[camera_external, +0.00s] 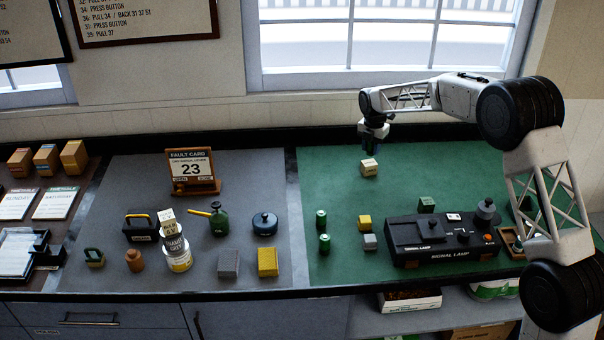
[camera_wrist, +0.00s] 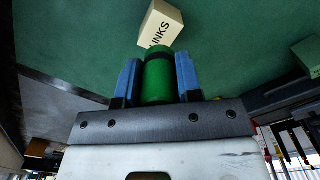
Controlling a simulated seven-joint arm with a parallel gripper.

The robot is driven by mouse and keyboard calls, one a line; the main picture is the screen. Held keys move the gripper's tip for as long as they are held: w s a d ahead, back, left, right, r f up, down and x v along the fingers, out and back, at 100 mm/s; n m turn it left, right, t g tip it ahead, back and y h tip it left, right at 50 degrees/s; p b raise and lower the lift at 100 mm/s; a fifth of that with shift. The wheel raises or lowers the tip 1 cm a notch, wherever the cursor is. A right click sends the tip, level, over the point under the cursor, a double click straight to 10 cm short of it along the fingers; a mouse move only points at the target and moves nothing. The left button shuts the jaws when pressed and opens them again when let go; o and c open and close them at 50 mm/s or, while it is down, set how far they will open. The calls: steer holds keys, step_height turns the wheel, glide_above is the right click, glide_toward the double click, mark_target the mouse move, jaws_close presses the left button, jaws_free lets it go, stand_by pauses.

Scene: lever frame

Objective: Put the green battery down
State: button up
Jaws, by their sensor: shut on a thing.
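A green battery (camera_wrist: 158,78) with a dark band is held between the blue fingers of my gripper (camera_wrist: 158,72) in the wrist view. My gripper (camera_external: 370,146) is shut on it, over the back of the green mat (camera_external: 325,170) in the external view. There the held battery is too small and dark to make out clearly. Two more green batteries stand on the mat at its left side, one behind (camera_external: 321,219) and one in front (camera_external: 324,243).
A cream block (camera_external: 369,167) with lettering lies just by my gripper; it also shows past the battery in the wrist view (camera_wrist: 160,24). A signal lamp box (camera_external: 443,240), a green block (camera_external: 427,204), a yellow block (camera_external: 364,222) and a grey block (camera_external: 370,242) stand nearer the front. The mat's back left is clear.

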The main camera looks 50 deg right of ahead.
mark_target(376, 153)
steer(key=shift+f, duration=0.1)
stand_by(0.3)
steer(key=shift+f, duration=1.65)
steer(key=shift+f, duration=0.15)
steer(key=o, duration=0.9)
steer(key=shift+o, duration=0.2)
step_height(376, 153, up, 12)
steer(key=shift+r, duration=0.15)
